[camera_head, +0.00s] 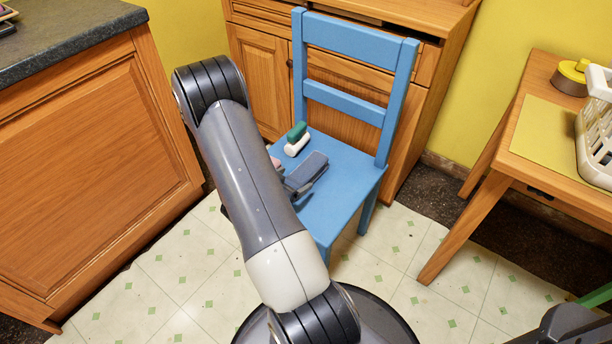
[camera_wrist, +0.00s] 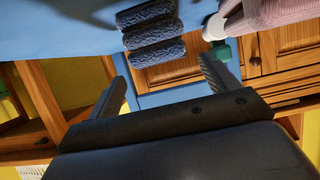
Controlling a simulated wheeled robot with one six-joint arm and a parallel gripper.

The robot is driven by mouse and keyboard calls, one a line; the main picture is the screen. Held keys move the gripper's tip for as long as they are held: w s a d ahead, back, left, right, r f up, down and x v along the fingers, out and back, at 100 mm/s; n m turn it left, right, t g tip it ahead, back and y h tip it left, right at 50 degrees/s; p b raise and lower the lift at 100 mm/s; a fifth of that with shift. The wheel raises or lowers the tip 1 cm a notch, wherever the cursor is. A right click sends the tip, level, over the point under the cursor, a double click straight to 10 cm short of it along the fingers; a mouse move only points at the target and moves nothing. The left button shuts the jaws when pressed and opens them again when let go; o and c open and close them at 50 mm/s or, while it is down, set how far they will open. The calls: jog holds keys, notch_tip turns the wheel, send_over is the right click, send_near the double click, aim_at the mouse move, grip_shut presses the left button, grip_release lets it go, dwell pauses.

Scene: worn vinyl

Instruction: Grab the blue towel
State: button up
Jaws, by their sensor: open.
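The blue towel (camera_head: 312,166) lies on the seat of the blue chair, a dark slate-blue bundle. In the wrist view the towel (camera_wrist: 152,32) shows as textured, parallel rolls near the top edge, beyond my fingertips and apart from them. My gripper (camera_wrist: 163,70) is open, with nothing between its two fingers. In the head view my own arm hides most of the gripper, close to the near side of the towel.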

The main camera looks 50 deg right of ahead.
aim_at(300, 175)
jog(key=shift+w+d+f, duration=0.2)
jog(key=shift+d+f, duration=0.05)
jog(key=shift+d, duration=0.1)
jog(key=b+x, duration=0.1)
jog(key=x, duration=0.3)
jog(key=shift+w+d+b, duration=0.1)
jog(key=shift+d+b, duration=0.15)
jog(key=shift+b, duration=0.15)
